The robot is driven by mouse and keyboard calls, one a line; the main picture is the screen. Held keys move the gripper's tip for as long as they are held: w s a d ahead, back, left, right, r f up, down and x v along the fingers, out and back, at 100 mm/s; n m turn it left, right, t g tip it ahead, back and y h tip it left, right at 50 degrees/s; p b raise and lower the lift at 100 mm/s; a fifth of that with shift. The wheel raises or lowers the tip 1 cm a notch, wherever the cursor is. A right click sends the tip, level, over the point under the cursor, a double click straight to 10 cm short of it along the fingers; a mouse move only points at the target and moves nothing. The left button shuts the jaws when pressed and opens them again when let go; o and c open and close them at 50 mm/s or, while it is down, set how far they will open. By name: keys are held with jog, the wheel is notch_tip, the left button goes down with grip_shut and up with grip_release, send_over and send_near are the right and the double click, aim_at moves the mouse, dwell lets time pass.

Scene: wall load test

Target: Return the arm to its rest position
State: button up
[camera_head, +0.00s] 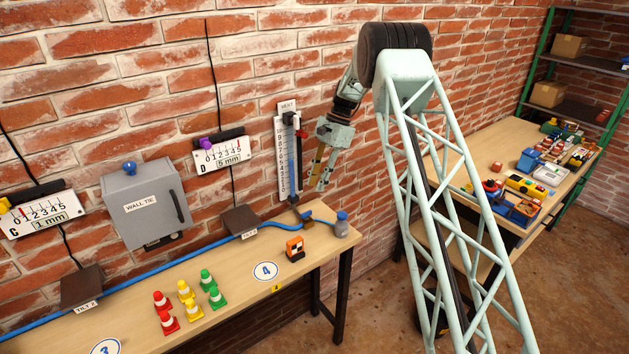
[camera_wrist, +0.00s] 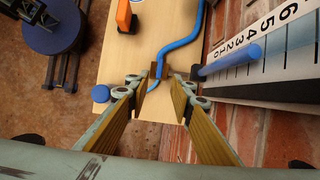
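My arm rises on a pale green lattice link and bends over at a dark joint near the brick wall (camera_head: 290,60). My gripper (camera_head: 321,178) hangs from it with the fingers pointing down, just right of the white vertical scale (camera_head: 283,160) on the wall. In the wrist view my gripper (camera_wrist: 160,92) has its two wood-coloured fingers apart with nothing held between them. Below and beyond the fingertips are the bench end (camera_wrist: 136,62) and the blue hose (camera_wrist: 182,43). The scale (camera_wrist: 285,55) with a blue peg (camera_wrist: 232,60) is close at the right.
The bench (camera_head: 225,290) holds several small cones (camera_head: 190,300), an orange block (camera_head: 295,248) and a grey-blue bottle (camera_head: 342,224). A grey wall box (camera_head: 147,205) and gauges (camera_head: 221,155) are left. A second table (camera_head: 490,150) with many items stands right. Floor between tables is partly open.

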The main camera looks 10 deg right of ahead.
jog(key=shift+r, duration=0.15)
jog(key=s+a+r+n+t+h+b, duration=0.1)
jog(key=s+r+n, duration=0.1)
jog(key=s+r, duration=0.5)
jog(key=s+a+r+n+b, duration=0.15)
jog(key=s+r, duration=0.25)
jog(key=r, duration=0.7)
jog(key=s+a+r+n+t+h+b, duration=0.1)
jog(key=s+r, duration=0.5)
jog(key=s, duration=0.3)
jog(key=s+a+r+n+t+b, duration=0.1)
jog(key=s+r+n+b, duration=0.1)
jog(key=s+r, duration=0.45)
jog(key=s+r+n+t+h+b, duration=0.1)
jog(key=s+n+b, duration=0.2)
jog(key=s, duration=1.9)
jog(key=s+f+n+t+b, duration=0.1)
jog(key=s+f+n, duration=0.1)
jog(key=s, duration=0.8)
jog(key=s+f+n+h+b, duration=0.1)
jog(key=s+f, duration=0.4)
jog(key=s, duration=0.5)
jog(key=shift+s+f+n+t, duration=0.15)
jog(key=shift+s+n+t, duration=0.2)
jog(key=shift+n+t, duration=0.1)
